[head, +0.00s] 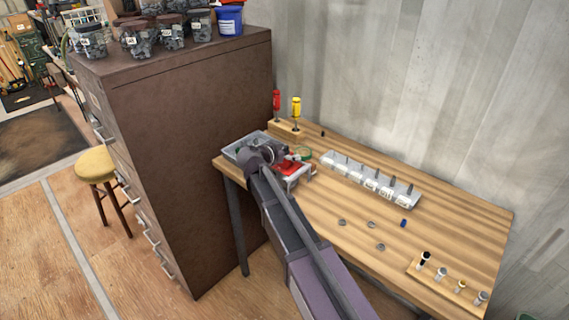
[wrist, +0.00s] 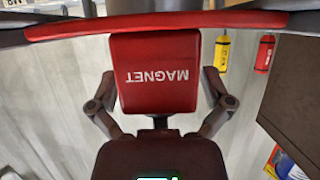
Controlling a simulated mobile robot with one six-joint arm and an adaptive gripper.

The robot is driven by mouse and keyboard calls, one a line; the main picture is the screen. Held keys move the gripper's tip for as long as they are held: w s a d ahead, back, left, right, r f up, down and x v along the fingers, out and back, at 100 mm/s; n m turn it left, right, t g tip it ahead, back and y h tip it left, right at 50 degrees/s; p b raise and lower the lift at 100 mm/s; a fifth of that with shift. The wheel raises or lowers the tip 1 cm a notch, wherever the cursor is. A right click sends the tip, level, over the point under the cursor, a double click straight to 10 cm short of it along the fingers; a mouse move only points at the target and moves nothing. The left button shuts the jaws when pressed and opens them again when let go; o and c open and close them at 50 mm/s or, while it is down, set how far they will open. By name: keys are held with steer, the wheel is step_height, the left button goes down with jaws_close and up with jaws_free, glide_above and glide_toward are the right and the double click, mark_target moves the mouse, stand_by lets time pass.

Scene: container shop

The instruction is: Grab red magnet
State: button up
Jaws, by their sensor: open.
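The red magnet (head: 290,168) is at the left end of the wooden workbench (head: 440,222), partly hidden by my arm in the head view. In the wrist view, the red block (wrist: 155,93) bears the word MAGNET upside down, and a wide red bar (wrist: 70,28) runs across the top. My gripper (wrist: 158,78) is open, with one finger on each side of the red block. Gaps show between the fingers and the block. My gripper (head: 262,155) is over the bench's left end in the head view.
A grey tray (head: 232,151) and a green ring (head: 303,153) lie close to the magnet. Red (head: 277,104) and yellow (head: 296,108) screwdrivers stand behind. A rack (head: 372,185) stands to the right. The tall brown cabinet (head: 190,130) rises close on the left.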

stand_by(0.4)
steer(key=c, duration=1.3)
steer(key=shift+c, duration=0.2)
steer(key=shift+r, duration=0.15)
step_height(320, 180, up, 3)
steer(key=p, duration=0.3)
steer(key=shift+r+p, duration=0.2)
steer(key=shift+p, duration=0.15)
steer(key=s+a, duration=0.2)
steer(key=s, duration=0.5)
steer(key=s+a+r+p, duration=0.1)
steer(key=s+a, duration=0.2)
steer(key=s, duration=0.5)
steer(key=shift+a+r, duration=0.15)
steer(key=shift+a, duration=0.05)
